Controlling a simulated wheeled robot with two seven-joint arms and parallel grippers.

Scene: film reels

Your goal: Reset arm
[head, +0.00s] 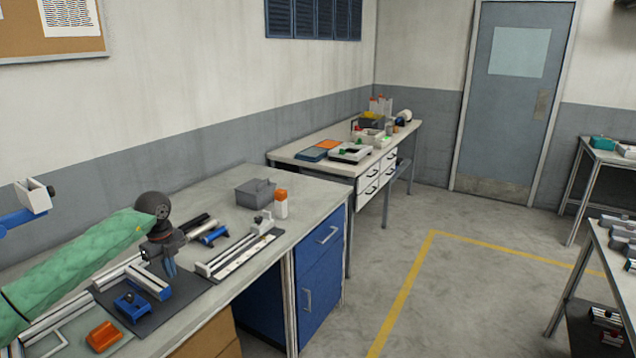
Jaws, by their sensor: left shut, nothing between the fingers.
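My left arm, in a green sleeve, comes in from the left in the head view. Its dark wrist ends in my left gripper (170,268), which points down over the near workbench. The fingers are shut with nothing between them. They are above or beside a dark mat (188,290) that carries a blue clamp-like part (132,306) and a metal rail (149,281). I cannot tell the exact height of the fingertips over the mat. My right gripper is not in view.
An orange block (104,336) lies at the near bench edge. A rail fixture (235,255), a grey bin (256,192) and an orange-capped white bottle (281,205) stand further right. A second bench (310,163) is behind. The floor (400,245) beside the benches is clear.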

